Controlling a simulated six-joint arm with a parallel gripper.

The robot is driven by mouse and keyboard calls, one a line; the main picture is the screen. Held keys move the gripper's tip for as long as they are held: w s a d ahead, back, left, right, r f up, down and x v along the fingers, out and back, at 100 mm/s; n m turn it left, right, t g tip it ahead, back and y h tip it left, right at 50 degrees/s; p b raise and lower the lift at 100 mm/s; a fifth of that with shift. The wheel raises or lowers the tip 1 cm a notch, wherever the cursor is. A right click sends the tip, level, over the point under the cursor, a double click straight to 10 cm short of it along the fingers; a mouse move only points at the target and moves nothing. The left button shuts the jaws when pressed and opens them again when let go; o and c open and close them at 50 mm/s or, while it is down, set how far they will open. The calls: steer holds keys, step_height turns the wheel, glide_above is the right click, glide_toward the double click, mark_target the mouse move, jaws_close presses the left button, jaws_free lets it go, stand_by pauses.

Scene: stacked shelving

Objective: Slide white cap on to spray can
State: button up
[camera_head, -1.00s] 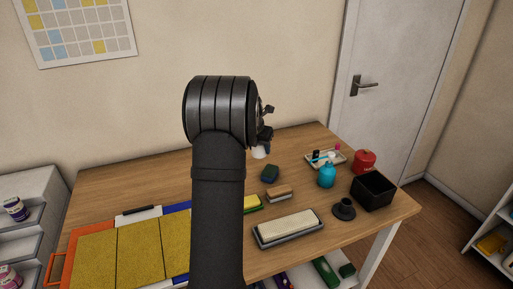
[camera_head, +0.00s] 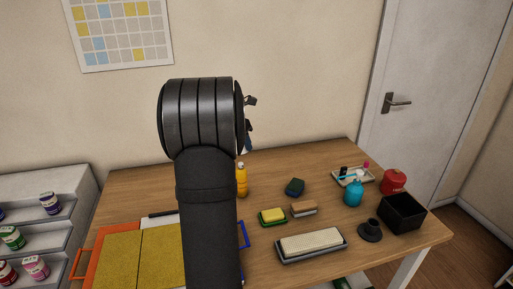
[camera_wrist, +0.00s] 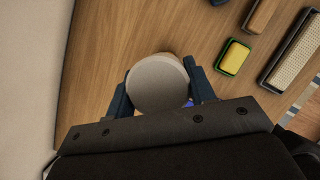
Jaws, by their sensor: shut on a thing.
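My gripper (camera_wrist: 159,78) is shut on the white cap (camera_wrist: 157,86). The cap's pale round face is between the two dark blue fingers in the wrist view. In the head view my arm hides the cap, and only parts of my gripper (camera_head: 248,120) show at the right of the wrist. An upright yellow-orange can (camera_head: 242,181) with a small pale top, apparently the spray can, stands on the table just right of my arm, below my gripper. I cannot make it out in the wrist view, and I cannot tell whether the cap touches it.
The wall stands behind.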

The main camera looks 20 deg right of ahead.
steer(key=shift+a, duration=0.1)
stand_by(0.3)
steer(key=shift+f, duration=2.45)
steer(key=shift+f, duration=1.9)
stand_by(3.2)
